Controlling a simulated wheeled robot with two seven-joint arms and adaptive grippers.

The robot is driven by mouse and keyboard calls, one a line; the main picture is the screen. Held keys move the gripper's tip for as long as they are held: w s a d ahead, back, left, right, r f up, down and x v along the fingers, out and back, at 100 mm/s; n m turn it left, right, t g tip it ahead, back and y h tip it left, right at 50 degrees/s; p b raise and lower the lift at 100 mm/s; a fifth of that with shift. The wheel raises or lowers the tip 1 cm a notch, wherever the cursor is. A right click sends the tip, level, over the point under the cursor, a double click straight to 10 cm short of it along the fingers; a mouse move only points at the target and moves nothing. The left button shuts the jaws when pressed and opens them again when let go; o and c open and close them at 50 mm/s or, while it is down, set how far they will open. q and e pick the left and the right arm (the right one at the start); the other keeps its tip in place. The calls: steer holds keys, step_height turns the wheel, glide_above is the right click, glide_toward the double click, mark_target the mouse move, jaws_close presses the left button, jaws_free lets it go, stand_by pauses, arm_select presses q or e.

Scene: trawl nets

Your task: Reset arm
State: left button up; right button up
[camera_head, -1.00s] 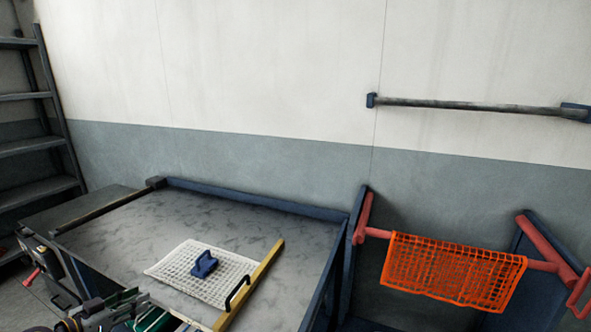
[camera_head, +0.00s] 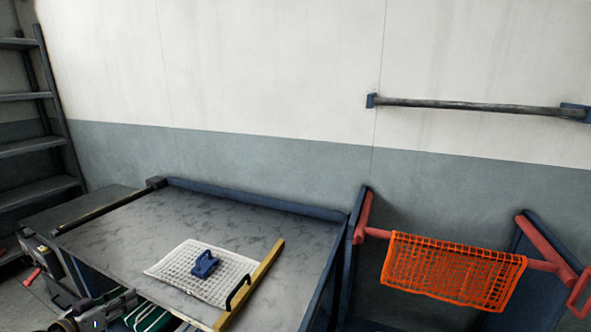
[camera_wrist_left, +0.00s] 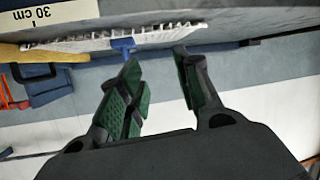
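My left gripper (camera_head: 133,308) is at the bottom left edge of the head view, in front of the table's near edge and partly cut off. In the left wrist view its two green-padded fingers (camera_wrist_left: 158,80) stand apart with nothing between them. A white net piece (camera_head: 180,270) lies flat on the grey table (camera_head: 130,230), with a blue block-like tool (camera_head: 205,264) on it. A yellow bar (camera_head: 262,275) with a black handle lies along the net's right side. The net (camera_wrist_left: 150,36) and blue tool (camera_wrist_left: 123,45) also show beyond the fingers. My right gripper is not in view.
An orange net (camera_head: 452,272) hangs over a red rail on a blue stand at the right. A metal bar (camera_head: 480,104) is mounted on the wall. Grey shelves (camera_head: 40,145) stand at the far left. The table's back half is clear.

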arm_select(q)
steer(key=s+a+f+n+g+y, duration=0.1)
steer(key=s+a+f+g+y, duration=0.15)
steer(key=a+f, duration=0.6)
steer(key=s+a+f+n+g+y, duration=0.1)
steer(key=s+a+f+n+y, duration=0.15)
steer(key=a+f, duration=0.6)
steer(key=s+d+f+m+g+y, duration=0.1)
steer(key=s+f+g, duration=0.1)
steer(key=s+f, duration=0.8)
steer(key=s+d+f+m+g+y, duration=0.15)
steer(key=s+f, duration=0.45)
steer(key=f, duration=0.9)
steer(key=s+d+f+m+g+h, duration=0.1)
steer(key=s+d+f+g, duration=0.1)
steer(key=s+d+f, duration=0.85)
steer(key=s+d+f+m+g+h, duration=0.1)
steer(key=s+d+f+m+g, duration=0.15)
steer(key=s+d+f, duration=0.75)
steer(key=s+d+f+h, duration=0.1)
steer(key=s+d, duration=0.4)
steer(key=d, duration=0.6)
steer(key=shift+g+h, duration=0.35)
